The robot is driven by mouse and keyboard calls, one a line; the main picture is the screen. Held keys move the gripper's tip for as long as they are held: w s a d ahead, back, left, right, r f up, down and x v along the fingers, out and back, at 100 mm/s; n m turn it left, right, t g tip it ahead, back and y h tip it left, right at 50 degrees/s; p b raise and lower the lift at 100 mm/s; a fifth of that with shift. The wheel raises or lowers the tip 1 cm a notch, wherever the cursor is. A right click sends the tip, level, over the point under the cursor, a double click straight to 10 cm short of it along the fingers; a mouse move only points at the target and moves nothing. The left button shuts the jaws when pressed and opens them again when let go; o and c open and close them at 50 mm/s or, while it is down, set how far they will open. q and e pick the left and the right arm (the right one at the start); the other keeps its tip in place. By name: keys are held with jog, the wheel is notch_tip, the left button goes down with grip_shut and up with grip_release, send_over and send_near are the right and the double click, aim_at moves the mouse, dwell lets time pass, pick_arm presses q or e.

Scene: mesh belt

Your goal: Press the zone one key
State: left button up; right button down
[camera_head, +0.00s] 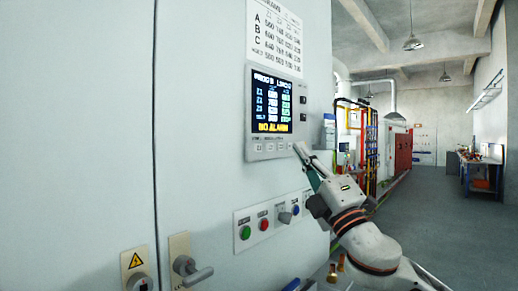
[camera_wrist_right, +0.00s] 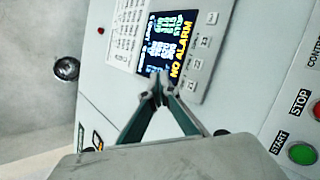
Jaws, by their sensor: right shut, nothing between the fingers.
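The controller panel (camera_head: 249,100) is on the pale cabinet front, with a lit screen (camera_head: 272,103) reading "NO ALARM". The keys also show in the right wrist view (camera_wrist_right: 204,40), turned sideways. My right gripper (camera_head: 298,148) is shut and empty, its tips near the right end of the row in the head view. In the right wrist view its tips (camera_wrist_right: 161,82) overlap the screen's edge; contact cannot be told. My left gripper is out of view.
Below the panel is a strip with a green start button (camera_head: 245,232), a red stop button (camera_head: 264,224) and knobs. A door handle (camera_head: 190,270) juts out at lower left. A printed chart (camera_head: 274,38) is above the screen. Open floor (camera_head: 430,220) lies to the right.

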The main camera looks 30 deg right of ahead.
aim_at(260, 139)
jog(key=shift+w+a+p, duration=0.2)
jog(key=shift+w+a, duration=0.35)
jog(key=shift+w, duration=0.75)
jog(key=shift+w+a+p, duration=0.2)
jog(key=shift+w+a, duration=0.35)
jog(key=shift+w, duration=0.75)
jog(key=shift+w+a+p, duration=0.2)
jog(key=shift+w+a, duration=0.35)
jog(key=shift+w, duration=0.75)
jog(key=shift+w, duration=0.1)
jog(key=shift+w+a, duration=0.2)
jog(key=shift+w, duration=0.1)
jog(key=shift+w+a, duration=0.1)
jog(key=shift+w, duration=0.25)
jog(key=shift+s, duration=0.1)
jog(key=shift+s+d, duration=0.25)
jog(key=shift+s, duration=0.4)
